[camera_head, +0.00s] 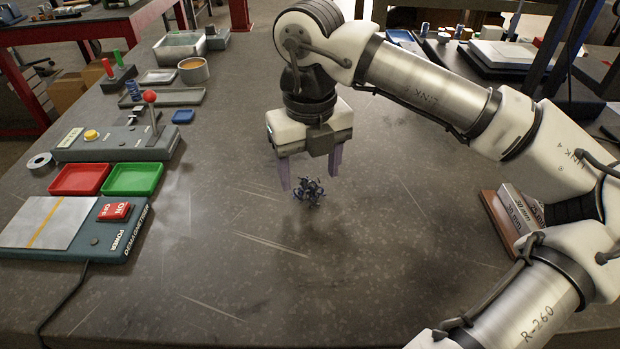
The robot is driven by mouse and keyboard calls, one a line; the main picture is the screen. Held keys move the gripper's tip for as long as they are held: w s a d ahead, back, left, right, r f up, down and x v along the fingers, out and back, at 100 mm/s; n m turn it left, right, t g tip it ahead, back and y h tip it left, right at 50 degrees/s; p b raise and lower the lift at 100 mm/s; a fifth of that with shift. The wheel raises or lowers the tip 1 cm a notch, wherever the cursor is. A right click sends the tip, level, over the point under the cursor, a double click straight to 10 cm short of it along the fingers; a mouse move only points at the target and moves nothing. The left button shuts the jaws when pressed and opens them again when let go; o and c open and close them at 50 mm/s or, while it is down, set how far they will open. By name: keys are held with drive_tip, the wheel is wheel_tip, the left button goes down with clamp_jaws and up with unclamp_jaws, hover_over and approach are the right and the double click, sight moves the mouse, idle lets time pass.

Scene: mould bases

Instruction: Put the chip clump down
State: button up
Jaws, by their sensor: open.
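The chip clump (309,192) is a small, dark bluish tangle of metal curls near the middle of the grey worktable (330,290). It appears to rest on the tabletop. My gripper (308,182) points down over it, with one purple finger to its left and the other to its right and a little higher in the picture. The fingers are apart and the gripper is open. There is a visible gap between the clump and the fingers, though I cannot tell the exact depth.
On the left are a demagnetiser (120,225), a red tray (80,179), a green tray (131,179) and a control box with a red-knobbed lever (150,97). Labelled blocks (515,212) stand at the right, near my arm. The table's centre and front are clear.

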sight(309, 180)
wheel_tip(309, 180, up, 9)
drive_tip(key=shift+r+b, duration=0.2)
drive_tip(key=shift+b, duration=0.2)
